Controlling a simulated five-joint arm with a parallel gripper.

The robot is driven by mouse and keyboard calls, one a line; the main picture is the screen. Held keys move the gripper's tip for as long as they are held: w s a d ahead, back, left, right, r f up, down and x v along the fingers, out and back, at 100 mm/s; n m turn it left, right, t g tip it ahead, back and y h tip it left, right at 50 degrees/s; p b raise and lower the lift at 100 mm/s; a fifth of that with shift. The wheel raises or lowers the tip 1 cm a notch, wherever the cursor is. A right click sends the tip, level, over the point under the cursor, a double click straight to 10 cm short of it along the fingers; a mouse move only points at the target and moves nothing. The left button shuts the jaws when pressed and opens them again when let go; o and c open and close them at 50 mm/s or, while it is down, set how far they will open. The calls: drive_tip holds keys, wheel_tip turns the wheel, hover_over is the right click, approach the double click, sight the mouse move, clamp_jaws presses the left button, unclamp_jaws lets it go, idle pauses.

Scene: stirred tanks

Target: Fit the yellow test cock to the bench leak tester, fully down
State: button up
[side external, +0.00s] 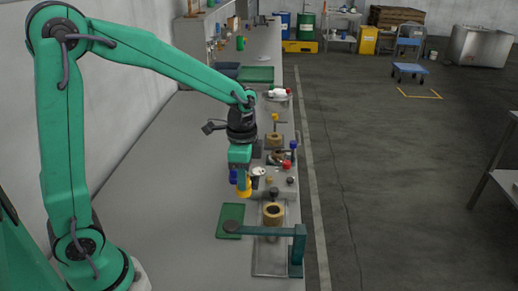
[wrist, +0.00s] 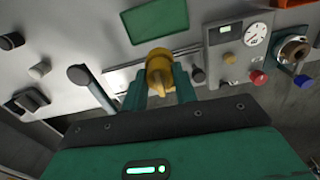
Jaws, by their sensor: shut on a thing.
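The yellow test cock (side external: 243,188) is held in my gripper (side external: 241,178). In the wrist view the yellow cock (wrist: 158,70) sits between the two teal fingers (wrist: 160,88), which are shut on it. It hangs above the bench beside the leak tester, apart from it as far as I can tell. The bench leak tester (wrist: 220,50) appears to be the grey unit at upper right of the wrist view, with a green display, a round gauge (wrist: 257,31) and a small brass fitting (wrist: 229,58). In the side view its gauge (side external: 257,171) shows just right of my gripper.
A green mat (side external: 230,220) lies below my gripper. The bench at left is clear.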

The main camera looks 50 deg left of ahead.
drive_tip(key=w+a, duration=0.2)
drive_tip(key=w, duration=0.5)
drive_tip(key=w+a+r, duration=0.1)
drive_tip(key=w+a, duration=0.2)
drive_tip(key=w, duration=0.3)
drive_tip(key=shift+w+r+n, duration=0.3)
drive_tip(key=shift+w, duration=0.05)
drive_tip(key=shift+f, duration=0.15)
drive_tip(key=shift+f, duration=2.8)
drive_tip(key=shift+f, duration=1.4)
idle(1.2)
drive_tip(key=o, duration=1.1)
